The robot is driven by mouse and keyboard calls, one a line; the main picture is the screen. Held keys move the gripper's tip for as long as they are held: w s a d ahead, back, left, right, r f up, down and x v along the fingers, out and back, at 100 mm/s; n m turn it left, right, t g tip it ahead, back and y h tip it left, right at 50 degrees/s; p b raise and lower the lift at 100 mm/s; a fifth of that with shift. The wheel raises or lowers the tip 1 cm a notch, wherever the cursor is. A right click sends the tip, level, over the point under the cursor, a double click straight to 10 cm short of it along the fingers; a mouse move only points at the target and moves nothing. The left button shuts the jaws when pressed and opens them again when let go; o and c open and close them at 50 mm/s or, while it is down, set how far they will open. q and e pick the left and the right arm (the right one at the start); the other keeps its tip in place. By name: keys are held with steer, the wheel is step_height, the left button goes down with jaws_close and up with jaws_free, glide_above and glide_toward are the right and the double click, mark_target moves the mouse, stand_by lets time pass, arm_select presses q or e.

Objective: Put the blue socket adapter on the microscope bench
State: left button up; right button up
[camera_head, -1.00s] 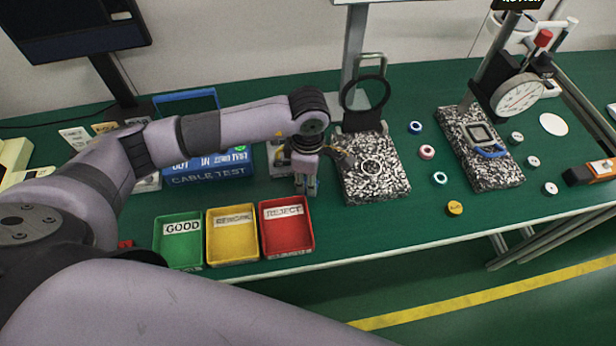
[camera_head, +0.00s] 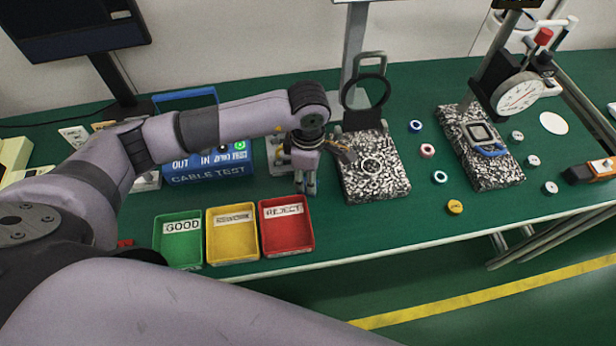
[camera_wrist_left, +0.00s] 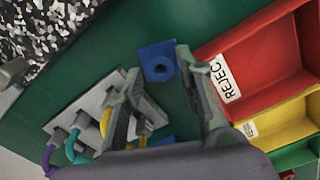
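A small blue block with a round hole (camera_wrist_left: 155,58), which looks like the blue socket adapter, lies on the green bench top in the left wrist view. My left gripper (camera_wrist_left: 158,72) is open, and the block shows between and just beyond its fingertips. Whether they touch it I cannot tell. More blue (camera_wrist_left: 160,141) shows between the fingers, close to the palm. In the head view the left gripper (camera_head: 306,188) points down behind the red tray, and the block is not visible there. No microscope shows, so I cannot tell which bench is the microscope bench. My right gripper is not in view.
Red (camera_head: 287,236), yellow (camera_head: 231,243) and green (camera_head: 179,248) trays line the front edge. A grey fixture with coloured cables (camera_wrist_left: 95,125) stands beside the gripper. A speckled block (camera_head: 376,187) with a magnifier (camera_head: 366,91) is to the right.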

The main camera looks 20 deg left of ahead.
arm_select(q)
step_height(320, 180, up, 11)
steer(key=b, duration=0.1)
steer(key=shift+f, duration=0.1)
